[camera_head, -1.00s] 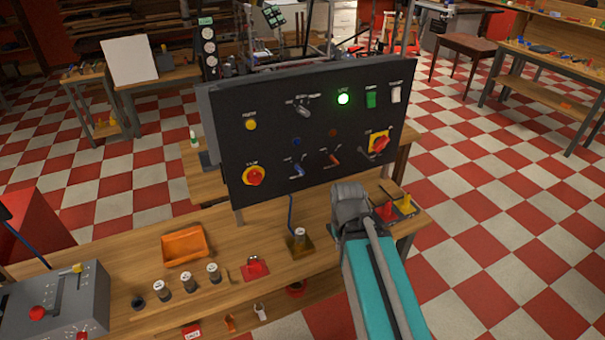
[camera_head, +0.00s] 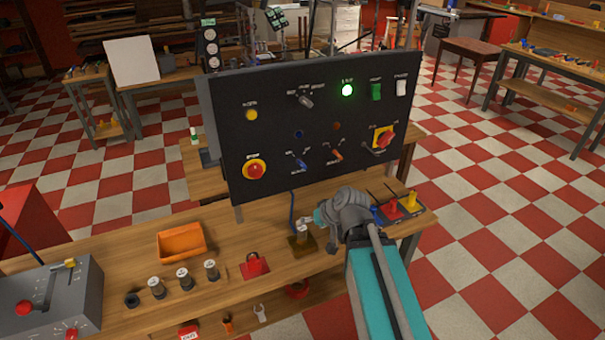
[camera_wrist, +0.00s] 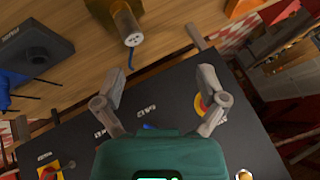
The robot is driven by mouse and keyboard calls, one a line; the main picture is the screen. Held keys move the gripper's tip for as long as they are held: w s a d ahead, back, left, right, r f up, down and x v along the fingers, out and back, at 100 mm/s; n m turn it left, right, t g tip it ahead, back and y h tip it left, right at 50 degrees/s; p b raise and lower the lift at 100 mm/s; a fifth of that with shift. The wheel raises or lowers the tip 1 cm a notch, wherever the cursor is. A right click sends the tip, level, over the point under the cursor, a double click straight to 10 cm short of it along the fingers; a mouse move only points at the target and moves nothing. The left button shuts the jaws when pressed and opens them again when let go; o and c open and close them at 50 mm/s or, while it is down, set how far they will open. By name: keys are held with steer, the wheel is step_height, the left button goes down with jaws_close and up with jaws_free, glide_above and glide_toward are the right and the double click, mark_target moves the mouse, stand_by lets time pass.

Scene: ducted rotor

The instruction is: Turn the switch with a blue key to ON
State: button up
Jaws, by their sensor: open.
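The black panel (camera_head: 235,125) stands upright on the bench. The switch with the blue key (camera_head: 301,166) is low on the panel, near its middle. A patch of its blue (camera_wrist: 150,127) shows in the wrist view, mostly hidden by my gripper's body. My gripper (camera_wrist: 161,74) is open and empty, with its two fingers spread wide over the panel and bench edge. In the head view my arm is in front of the panel's lower part. It is apart from the blue key, below and to its right. The fingertips are unclear there.
An orange-key switch (camera_head: 337,155) is just right of the blue one. A red stop button (camera_head: 255,169) and a red-yellow rotary switch (camera_head: 384,137) flank them. A green lamp (camera_head: 347,90) is lit. A metal cylinder (camera_head: 302,231) stands on the bench below.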

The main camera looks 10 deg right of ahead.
steer(key=w+a+r+m+t+y+b, duration=0.1)
steer(key=w+r+m+t+y+b, duration=0.15)
steer(key=w+t+b, duration=0.4)
steer(key=m+t+h+b, duration=0.3)
steer(key=m+t+b, duration=0.1)
steer(key=m+t, duration=0.15)
glide_toward(303, 167)
steer(key=shift+s+d+f+y, duration=0.15)
steer(key=shift+s+d, duration=0.15)
steer(key=shift+s, duration=0.3)
steer(key=shift+s+d+f+y, duration=0.1)
steer(key=shift+s+d, duration=0.25)
steer(key=shift+s, duration=0.2)
steer(key=shift+w, duration=0.1)
steer(key=x, duration=1.3)
steer(key=shift+w+a+r, duration=0.15)
steer(key=shift+w+r, duration=0.05)
steer(key=shift+w, duration=0.1)
steer(key=c, duration=1.2)
